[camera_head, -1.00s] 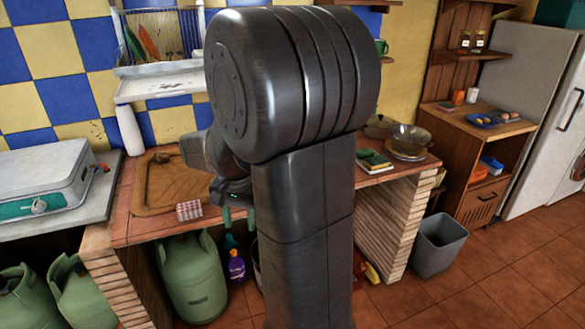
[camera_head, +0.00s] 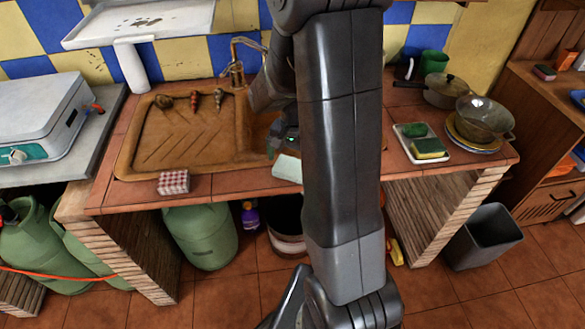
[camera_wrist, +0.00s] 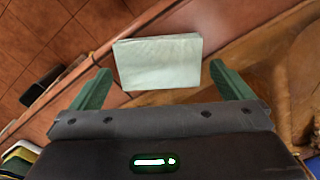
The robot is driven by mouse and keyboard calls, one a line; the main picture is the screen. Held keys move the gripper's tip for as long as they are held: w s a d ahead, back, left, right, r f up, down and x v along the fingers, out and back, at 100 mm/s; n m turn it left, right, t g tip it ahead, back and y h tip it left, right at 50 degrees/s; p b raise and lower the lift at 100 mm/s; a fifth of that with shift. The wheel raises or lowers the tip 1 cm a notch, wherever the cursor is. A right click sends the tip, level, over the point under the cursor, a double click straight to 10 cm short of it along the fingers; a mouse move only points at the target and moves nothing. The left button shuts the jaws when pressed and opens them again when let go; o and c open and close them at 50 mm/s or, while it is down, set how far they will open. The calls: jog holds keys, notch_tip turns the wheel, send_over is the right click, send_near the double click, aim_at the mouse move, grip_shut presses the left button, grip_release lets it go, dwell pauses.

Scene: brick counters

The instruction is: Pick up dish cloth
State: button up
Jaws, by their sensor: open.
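A pale, whitish folded cloth (camera_head: 287,168) lies flat on the tiled counter's front edge, partly hidden by my arm in the head view. In the wrist view, the pale cloth (camera_wrist: 158,62) lies ahead of my gripper (camera_wrist: 160,72), its near edge roughly between the two green fingertips. The fingers are apart with nothing held; I cannot tell how high they are above the counter. In the head view my gripper (camera_head: 282,148) is mostly hidden beside my arm. A red-and-white checked folded cloth (camera_head: 173,182) lies further left on the counter edge.
A brown sink basin with drainboard (camera_head: 185,140) and tap (camera_head: 236,68) lies behind the cloths. A white tray with sponges (camera_head: 422,146), a glass bowl (camera_head: 484,118) and a lidded pan (camera_head: 446,92) stand to the right. A grey bin (camera_head: 484,238) stands on the floor.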

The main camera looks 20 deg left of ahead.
aim_at(293, 166)
jog(key=shift+f, duration=1.5)
jog(key=c, duration=0.8)
jog(key=shift+o, duration=0.2)
notch_tip(293, 166, up, 10)
